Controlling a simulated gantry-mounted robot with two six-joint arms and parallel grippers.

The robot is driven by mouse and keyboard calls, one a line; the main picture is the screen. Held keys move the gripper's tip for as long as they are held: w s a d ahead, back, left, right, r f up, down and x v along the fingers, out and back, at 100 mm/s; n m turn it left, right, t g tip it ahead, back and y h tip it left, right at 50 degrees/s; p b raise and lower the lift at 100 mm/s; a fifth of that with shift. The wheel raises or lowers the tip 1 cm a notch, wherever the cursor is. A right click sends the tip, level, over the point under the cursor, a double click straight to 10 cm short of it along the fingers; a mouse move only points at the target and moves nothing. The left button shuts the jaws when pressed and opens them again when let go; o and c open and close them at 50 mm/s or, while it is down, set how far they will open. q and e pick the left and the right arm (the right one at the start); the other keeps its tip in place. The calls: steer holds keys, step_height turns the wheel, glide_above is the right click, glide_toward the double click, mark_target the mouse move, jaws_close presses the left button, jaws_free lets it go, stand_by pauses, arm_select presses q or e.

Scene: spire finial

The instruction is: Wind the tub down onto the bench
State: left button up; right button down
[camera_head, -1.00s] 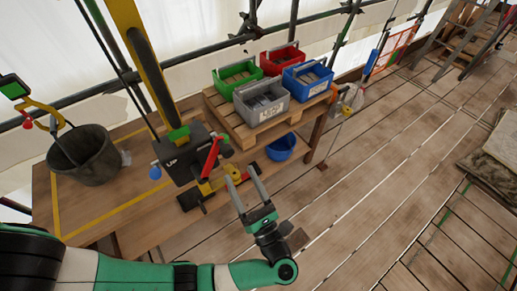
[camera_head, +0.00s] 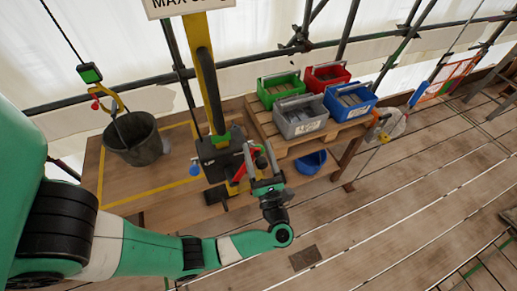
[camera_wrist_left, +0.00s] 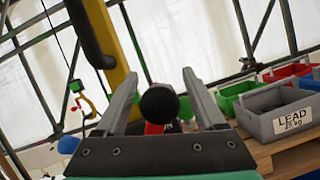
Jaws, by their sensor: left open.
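The tub (camera_head: 134,142), a dark round bucket, is at the left over the bench (camera_head: 170,178); I cannot tell whether its base touches the wood. A yellow hook (camera_head: 117,102) on a cable is above it. The winch (camera_head: 220,158) is a black box at the foot of a yellow post, with a red crank arm (camera_head: 241,173). My left gripper (camera_head: 260,165) is open at the crank. In the left wrist view the crank's black round knob (camera_wrist_left: 159,103) sits between the two open fingers, with no visible grip on it. My right gripper is out of view.
A pallet (camera_head: 290,143) right of the winch carries green, red, blue and grey (camera_head: 300,120) boxes; the grey one reads LEAD. A blue bowl (camera_head: 311,163) is below it. Yellow tape marks an area on the bench. Plank floor lies open at right.

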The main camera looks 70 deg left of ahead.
arm_select(q)
jaws_close()
stand_by(1.4)
